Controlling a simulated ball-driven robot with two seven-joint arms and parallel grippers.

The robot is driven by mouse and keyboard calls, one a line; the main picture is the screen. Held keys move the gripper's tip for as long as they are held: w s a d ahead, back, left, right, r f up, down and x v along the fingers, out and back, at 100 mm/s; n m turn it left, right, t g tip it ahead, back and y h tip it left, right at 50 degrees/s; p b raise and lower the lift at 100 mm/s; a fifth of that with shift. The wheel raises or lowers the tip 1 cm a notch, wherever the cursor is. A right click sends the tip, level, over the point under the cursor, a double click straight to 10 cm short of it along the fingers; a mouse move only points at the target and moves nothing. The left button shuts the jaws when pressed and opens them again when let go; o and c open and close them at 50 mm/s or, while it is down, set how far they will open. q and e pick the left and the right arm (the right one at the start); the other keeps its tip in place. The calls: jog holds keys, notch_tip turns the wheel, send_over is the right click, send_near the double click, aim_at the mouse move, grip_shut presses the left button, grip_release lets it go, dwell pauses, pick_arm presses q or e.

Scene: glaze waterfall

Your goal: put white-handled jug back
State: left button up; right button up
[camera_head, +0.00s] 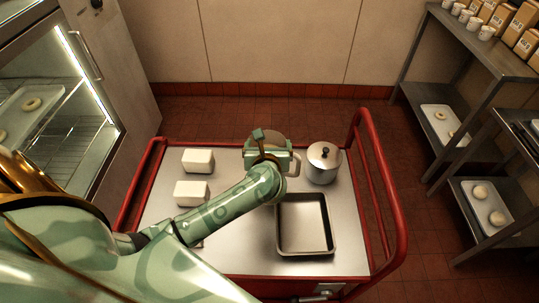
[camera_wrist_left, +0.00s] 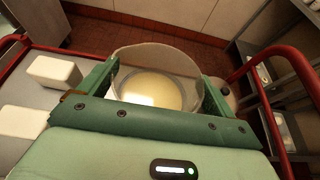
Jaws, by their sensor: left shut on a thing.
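The jug (camera_head: 267,138) is at the far edge of the cart top in the head view, mostly covered by my left gripper (camera_head: 268,152). A pale cream liquid shows inside, and the jug looks upright. I cannot tell whether its base touches the cart. My right gripper is in neither view.
The red-railed cart (camera_head: 160,222) carries two white blocks (camera_head: 198,161) (camera_head: 192,193) at left, a lidded metal pot (camera_head: 323,163) just right of the jug, and an empty dark-rimmed tray (camera_head: 304,226) in front. Metal shelves (camera_head: 470,45) stand at right, a lit cabinet (camera_head: 62,95) at left.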

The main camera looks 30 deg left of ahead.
aim_at(269, 145)
pick_arm(q)
jog(key=w+a+f, duration=0.1)
jog(key=f, duration=0.1)
jog(key=w+f+b, duration=0.1)
jog(key=w, duration=0.1)
jog(key=w+a+f+b, duration=0.1)
jog(key=f, duration=0.1)
jog(key=shift+w+a+f, duration=0.25)
jog(key=shift+a+f, duration=0.1)
jog(key=shift+w+a+f+b, duration=0.15)
jog(key=shift+f+b, duration=0.7)
jog(key=shift+f, duration=0.9)
jog(key=shift+f, duration=0.1)
jog(key=o, duration=1.8)
jog(key=shift+c, duration=0.2)
